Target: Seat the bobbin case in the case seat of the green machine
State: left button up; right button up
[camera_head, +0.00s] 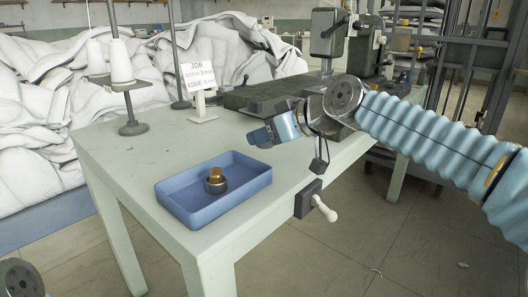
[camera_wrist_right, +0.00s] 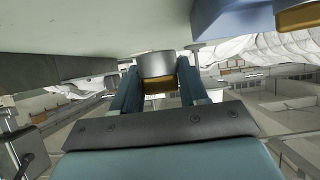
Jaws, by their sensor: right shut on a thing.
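My right gripper (camera_head: 268,132) is above the pale green table, right of the blue tray, pointing left. In the wrist view, the right gripper (camera_wrist_right: 158,80) is shut on a short silver cylinder with a brown-gold part (camera_wrist_right: 157,66), which looks like a bobbin case. In the head view the fingers hide most of it. A dark round piece with a gold block (camera_head: 215,181) sits in the tray. The dark grey-green machine (camera_head: 328,35) stands at the table's back right behind my arm. I cannot make out its case seat. My left gripper is out of view.
The blue tray (camera_head: 181,211) lies near the table's front edge. A job sign (camera_head: 198,82) and a thread stand (camera_head: 133,128) with white cones stand at the back left. White duvet heaps (camera_head: 35,110) lie behind.

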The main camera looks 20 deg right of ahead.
jog(key=shift+w+f, duration=0.45)
jog(key=shift+f, duration=0.05)
jog(key=shift+w+f+b, duration=0.1)
jog(key=shift+f+b, duration=0.35)
jog(key=shift+f, duration=1.15)
jog(key=shift+f, duration=0.1)
jog(key=shift+f+b, duration=0.15)
jog(key=shift+b, duration=0.15)
jog(key=o, duration=1.1)
jog(key=shift+c, duration=0.2)
